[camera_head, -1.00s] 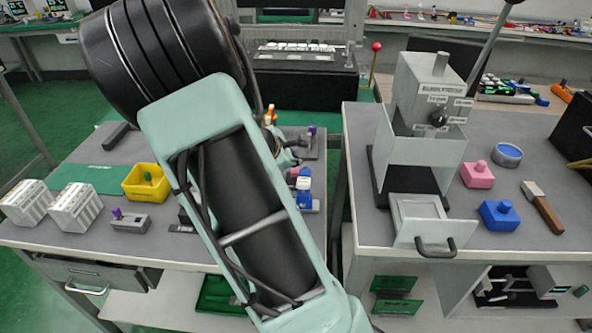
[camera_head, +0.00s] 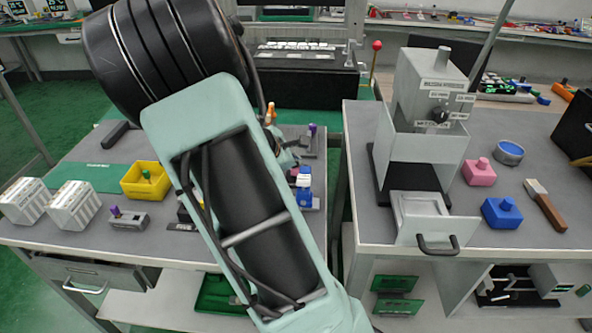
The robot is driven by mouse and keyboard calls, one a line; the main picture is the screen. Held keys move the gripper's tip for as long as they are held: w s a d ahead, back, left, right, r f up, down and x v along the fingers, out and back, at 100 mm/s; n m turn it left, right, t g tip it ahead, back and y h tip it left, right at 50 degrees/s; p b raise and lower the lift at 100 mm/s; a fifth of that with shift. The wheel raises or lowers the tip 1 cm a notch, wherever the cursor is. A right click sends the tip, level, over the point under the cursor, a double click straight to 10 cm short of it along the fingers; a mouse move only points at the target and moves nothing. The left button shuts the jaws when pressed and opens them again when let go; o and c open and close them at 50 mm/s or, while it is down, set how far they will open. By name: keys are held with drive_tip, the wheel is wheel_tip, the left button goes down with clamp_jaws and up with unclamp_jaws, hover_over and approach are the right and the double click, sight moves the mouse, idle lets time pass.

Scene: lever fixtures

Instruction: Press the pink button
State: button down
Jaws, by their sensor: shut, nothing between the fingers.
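The pink button (camera_head: 479,173) is a pink block with a small raised knob on top. It stands on the grey top of the right bench, just right of the tall grey box fixture (camera_head: 432,110). My arm (camera_head: 238,190) fills the left middle of the view, well to the left of the pink button. I cannot make out my gripper; the large arm links hide what lies behind them. Nothing is seen touching the pink button.
A brown-handled tool (camera_head: 546,207) lies to the right. The left bench holds a yellow box (camera_head: 146,181) and white ribbed blocks (camera_head: 74,206).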

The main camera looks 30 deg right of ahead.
sight(295, 169)
drive_tip(key=shift+f+b, duration=0.5)
drive_tip(key=shift+b, duration=0.1)
idle(0.7)
drive_tip(key=shift+r, duration=0.1)
idle(0.4)
drive_tip(key=shift+r+p, duration=0.75)
drive_tip(key=shift+r, duration=0.05)
wheel_tip(295, 169, up, 5)
drive_tip(key=p, duration=0.4)
drive_tip(key=shift+r, duration=0.1)
idle(0.5)
